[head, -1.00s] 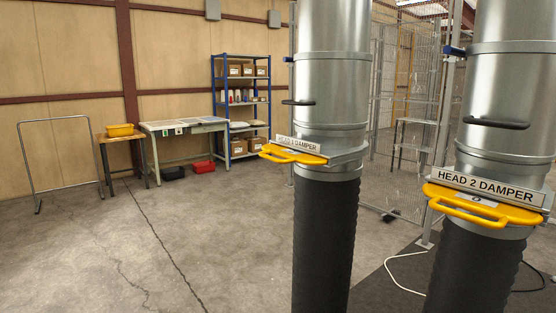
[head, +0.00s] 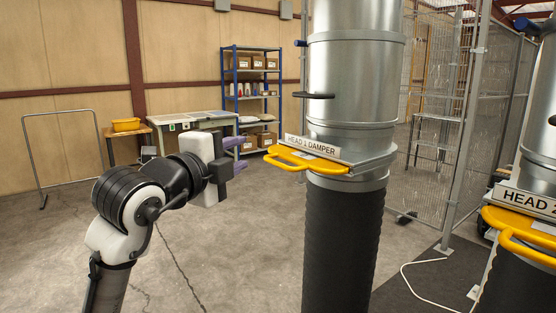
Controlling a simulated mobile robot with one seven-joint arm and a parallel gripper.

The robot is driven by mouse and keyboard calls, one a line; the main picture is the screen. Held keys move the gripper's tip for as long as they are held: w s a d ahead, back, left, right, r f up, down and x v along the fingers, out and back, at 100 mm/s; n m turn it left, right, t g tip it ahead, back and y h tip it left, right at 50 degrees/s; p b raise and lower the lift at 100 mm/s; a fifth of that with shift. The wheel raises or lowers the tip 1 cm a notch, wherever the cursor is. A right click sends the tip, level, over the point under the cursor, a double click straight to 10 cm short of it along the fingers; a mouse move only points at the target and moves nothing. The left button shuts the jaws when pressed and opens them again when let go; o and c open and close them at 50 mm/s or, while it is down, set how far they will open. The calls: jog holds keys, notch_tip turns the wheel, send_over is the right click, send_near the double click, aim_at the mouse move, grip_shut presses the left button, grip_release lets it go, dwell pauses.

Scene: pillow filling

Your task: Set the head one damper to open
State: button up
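The head 1 damper (head: 310,161) is a yellow plate with a looped handle, set in a slot across a metal duct. Its label reads HEAD 1 DAMPER (head: 311,145). The handle sticks out toward the left of the duct. My gripper (head: 241,155) is in the middle of the head view, a short way left of the yellow handle and not touching it. Its two purple fingers point right and stand apart with nothing between them.
The silver duct (head: 354,80) runs down into a black ribbed hose (head: 342,250). A second yellow damper handle (head: 522,232) is at the right edge. A mesh fence (head: 490,110) stands behind. A blue shelf (head: 250,84) and tables are at the back. The floor on the left is clear.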

aim_at(276, 165)
jog(key=w+d+f+p, duration=0.1)
jog(key=w+d+f, duration=0.1)
jog(key=w, duration=0.2)
jog(key=w+d+f+m+g+p, duration=0.1)
jog(key=w+d, duration=0.2)
jog(key=w, duration=0.1)
jog(key=w+d+f+g+p, duration=0.1)
jog(key=w+d+f+p, duration=0.1)
jog(key=w+d, duration=0.1)
jog(key=shift+w+d+f+m, duration=0.1)
jog(key=shift+w+f+m, duration=0.1)
jog(key=shift+w, duration=0.25)
jog(key=shift+w+d+f+m, duration=0.1)
jog(key=shift+w+f, duration=0.05)
jog(key=shift+w, duration=0.3)
grip_shut()
jog(key=shift+f, duration=0.1)
